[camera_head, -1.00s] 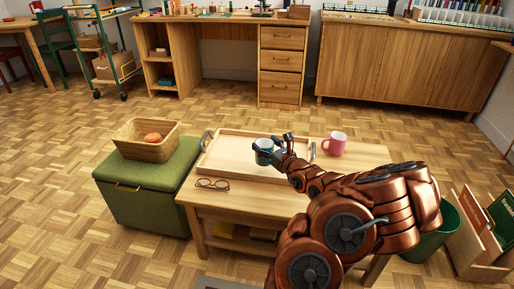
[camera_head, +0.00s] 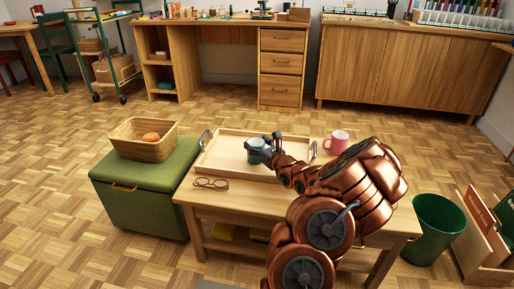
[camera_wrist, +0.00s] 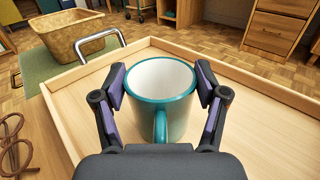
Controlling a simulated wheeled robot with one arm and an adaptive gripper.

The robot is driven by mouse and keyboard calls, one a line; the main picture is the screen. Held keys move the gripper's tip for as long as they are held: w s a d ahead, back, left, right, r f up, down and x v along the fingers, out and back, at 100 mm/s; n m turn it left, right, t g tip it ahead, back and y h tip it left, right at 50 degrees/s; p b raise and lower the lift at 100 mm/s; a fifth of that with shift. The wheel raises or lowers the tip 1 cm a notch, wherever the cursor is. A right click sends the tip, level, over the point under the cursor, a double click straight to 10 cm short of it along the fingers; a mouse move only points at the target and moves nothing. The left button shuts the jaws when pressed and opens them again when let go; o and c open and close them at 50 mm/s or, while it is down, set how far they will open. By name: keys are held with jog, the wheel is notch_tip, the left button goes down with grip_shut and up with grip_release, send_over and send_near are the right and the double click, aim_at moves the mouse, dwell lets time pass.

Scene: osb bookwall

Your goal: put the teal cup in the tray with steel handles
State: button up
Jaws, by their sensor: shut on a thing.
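The teal cup (camera_head: 255,147) is upright between the fingers of my gripper (camera_head: 266,148), over the middle of the wooden tray with steel handles (camera_head: 226,138). In the wrist view the cup (camera_wrist: 162,95) is white inside and empty, its handle toward my palm. My gripper (camera_wrist: 160,100) is shut on the cup's sides. The tray (camera_wrist: 75,100) surrounds the cup in this view, with one steel handle (camera_wrist: 98,36) on its far left edge. I cannot tell whether the cup's base touches the tray floor.
A pink mug (camera_head: 336,142) stands right of the tray on the table. Eyeglasses (camera_head: 211,183) lie in front of the tray. A wicker basket (camera_head: 143,148) with an orange thing sits on a green storage stool (camera_head: 140,205) to the left. A green bin (camera_head: 436,228) stands right.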

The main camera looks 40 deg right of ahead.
dwell(0.3)
jog(key=o, duration=1.3)
jog(key=shift+o, duration=0.2)
jog(key=s+p, duration=0.1)
jog(key=s, duration=0.2)
jog(key=s+a+p, duration=0.1)
jog(key=s, duration=0.2)
jog(key=s+p, duration=0.1)
jog(key=s, duration=0.2)
jog(key=shift+s+a+r, duration=0.15)
jog(key=shift+s+a, duration=0.1)
jog(key=shift+s+a+p, duration=0.15)
jog(key=shift+s+p, duration=0.1)
jog(key=shift+s, duration=0.35)
jog(key=shift+s+a+p, duration=0.15)
jog(key=shift+s+p, duration=0.05)
jog(key=shift+s, duration=0.35)
